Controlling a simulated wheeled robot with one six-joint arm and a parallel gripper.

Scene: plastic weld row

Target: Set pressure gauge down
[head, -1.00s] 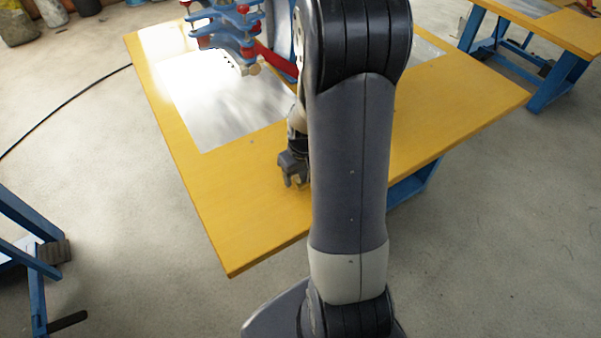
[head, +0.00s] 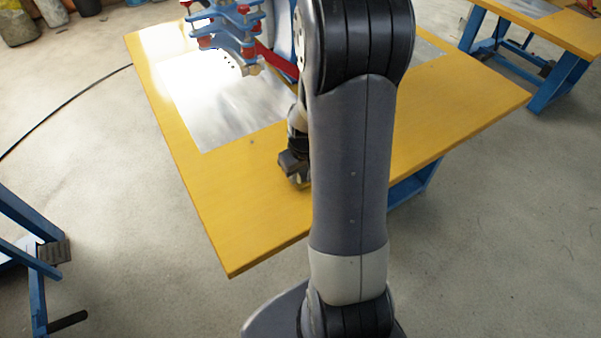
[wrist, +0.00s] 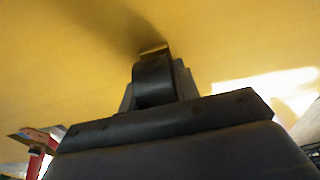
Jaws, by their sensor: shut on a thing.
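My gripper (head: 297,180) is low over the near part of the yellow table (head: 225,215), partly hidden behind my arm in the head view. In the wrist view my gripper (wrist: 156,88) is shut on the pressure gauge (wrist: 153,78), which shows as a dark rounded body with a brass-coloured end (wrist: 153,48) pointing toward the table top. A soft shadow lies on the yellow surface close to that end. I cannot tell whether the gauge touches the table. Its dial face is not visible.
A bright metal sheet (head: 235,115) is set in the table top beyond my gripper. A blue and red clamp-like fixture (head: 230,30) stands at the table's far side. The near left of the table top is bare. Another yellow table (head: 545,25) stands at the upper right.

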